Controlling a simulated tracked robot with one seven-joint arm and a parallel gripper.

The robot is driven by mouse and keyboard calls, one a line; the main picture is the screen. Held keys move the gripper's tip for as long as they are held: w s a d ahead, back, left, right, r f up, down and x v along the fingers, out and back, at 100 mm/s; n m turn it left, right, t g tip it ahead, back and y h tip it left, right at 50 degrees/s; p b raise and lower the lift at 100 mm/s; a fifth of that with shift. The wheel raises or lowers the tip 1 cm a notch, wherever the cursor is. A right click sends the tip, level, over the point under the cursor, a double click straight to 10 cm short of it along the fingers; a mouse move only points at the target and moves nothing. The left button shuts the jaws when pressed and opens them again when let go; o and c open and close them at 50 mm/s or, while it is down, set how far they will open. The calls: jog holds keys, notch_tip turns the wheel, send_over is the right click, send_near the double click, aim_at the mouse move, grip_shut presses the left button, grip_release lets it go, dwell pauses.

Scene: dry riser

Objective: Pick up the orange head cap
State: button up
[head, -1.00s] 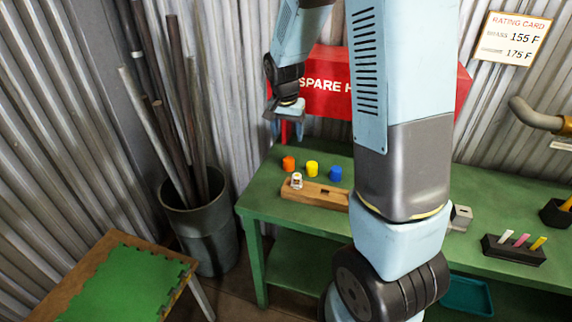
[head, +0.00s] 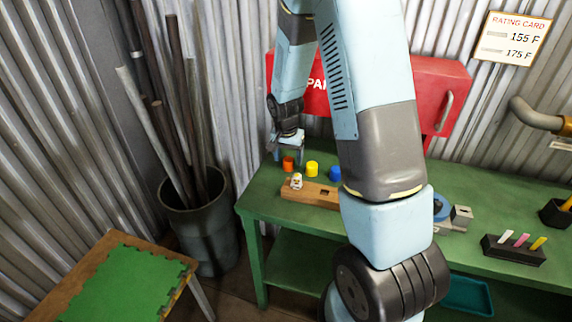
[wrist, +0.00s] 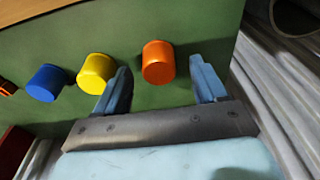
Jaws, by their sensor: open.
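The orange head cap (head: 288,163) stands on the green bench (head: 262,196) near its left end, at the left of a row with a yellow cap (head: 312,168) and a blue cap (head: 335,173). My gripper (head: 288,152) is just above and behind the orange cap. In the wrist view my gripper (wrist: 160,82) is open and empty, and the orange cap (wrist: 158,62) appears between the lines of its two fingers. The yellow cap (wrist: 96,73) is close outside the left finger; the blue cap (wrist: 47,83) is farther left. Contact with the orange cap cannot be told.
A wooden block (head: 310,192) with a small white-topped piece (head: 296,181) lies in front of the caps. A red cabinet (head: 440,85) stands behind. A bin of pipes (head: 205,235) stands left of the bench. A black holder with coloured sticks (head: 513,250) sits at the right.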

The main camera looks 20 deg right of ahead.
jog(key=shift+w+d+f, duration=0.1)
jog(key=shift+w+f, duration=0.05)
jog(key=shift+f, duration=0.9)
jog(key=c, duration=1)
